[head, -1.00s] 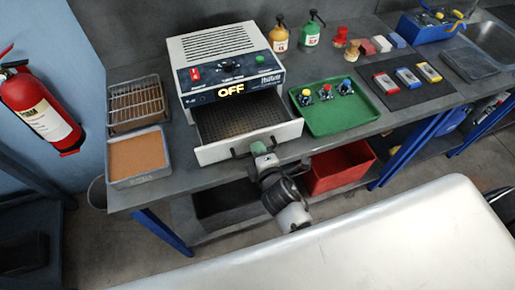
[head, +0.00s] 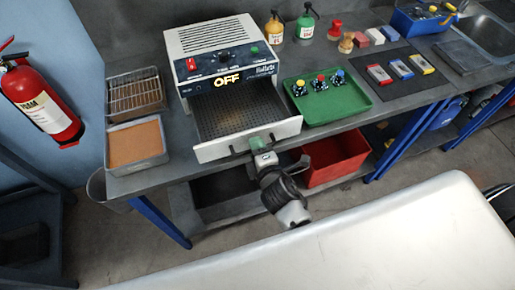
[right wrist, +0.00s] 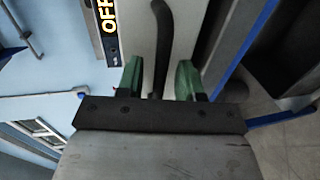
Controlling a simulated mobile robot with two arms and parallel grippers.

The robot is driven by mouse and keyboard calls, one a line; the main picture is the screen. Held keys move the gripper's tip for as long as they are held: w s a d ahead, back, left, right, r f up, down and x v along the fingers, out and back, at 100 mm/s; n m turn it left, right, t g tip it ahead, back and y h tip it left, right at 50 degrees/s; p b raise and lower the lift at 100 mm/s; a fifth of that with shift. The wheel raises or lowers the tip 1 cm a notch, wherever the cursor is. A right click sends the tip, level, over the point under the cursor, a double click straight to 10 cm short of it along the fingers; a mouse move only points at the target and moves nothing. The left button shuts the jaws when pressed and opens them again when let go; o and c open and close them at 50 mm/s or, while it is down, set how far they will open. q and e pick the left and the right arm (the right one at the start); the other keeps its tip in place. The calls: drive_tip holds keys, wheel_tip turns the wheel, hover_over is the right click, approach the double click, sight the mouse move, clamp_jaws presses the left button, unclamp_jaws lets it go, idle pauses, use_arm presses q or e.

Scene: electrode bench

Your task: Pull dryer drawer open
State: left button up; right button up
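The white dryer (head: 215,38) stands on the bench with a lit OFF sign on its front. Its drawer (head: 222,152) is pulled well out toward me, and its dark perforated floor shows. My right gripper (head: 262,143) is at the middle of the drawer front. In the right wrist view its two green fingertips (right wrist: 159,80) stand on either side of the dark drawer handle (right wrist: 162,38), with gaps between fingers and bar. The gripper is open around the handle. In the head view the gripper hides the handle's middle. My left gripper is not in view.
A green tray (head: 352,112) with several small parts lies right of the drawer. A tan-filled tray (head: 137,147) and a wire rack (head: 135,95) stand left. A red bin (head: 335,160) sits on the shelf below. A pale surface (head: 400,235) fills the foreground.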

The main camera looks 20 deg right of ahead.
drive_tip(key=b+v, duration=0.2)
drive_tip(key=v, duration=0.8)
drive_tip(key=shift+s, duration=0.4)
drive_tip(key=s+f+m+g+b, duration=0.1)
drive_tip(key=s+f+m+g, duration=0.25)
drive_tip(key=f, duration=1.05)
drive_tip(key=s+f+m+g+b, duration=0.1)
drive_tip(key=s+f+m+g, duration=0.25)
drive_tip(key=f, duration=1.15)
drive_tip(key=s+d+f+m+g, duration=0.3)
drive_tip(key=s+d+f+m, duration=0.1)
drive_tip(key=s+f, duration=0.4)
drive_tip(key=s+d+f+m+g+b, duration=0.1)
drive_tip(key=s+d+f+m+g, duration=0.3)
drive_tip(key=s+f, duration=0.5)
drive_tip(key=s+d+m, duration=0.1)
drive_tip(key=s, duration=0.3)
drive_tip(key=shift+d+f+g+h+b, duration=0.3)
drive_tip(key=shift+d, duration=0.05)
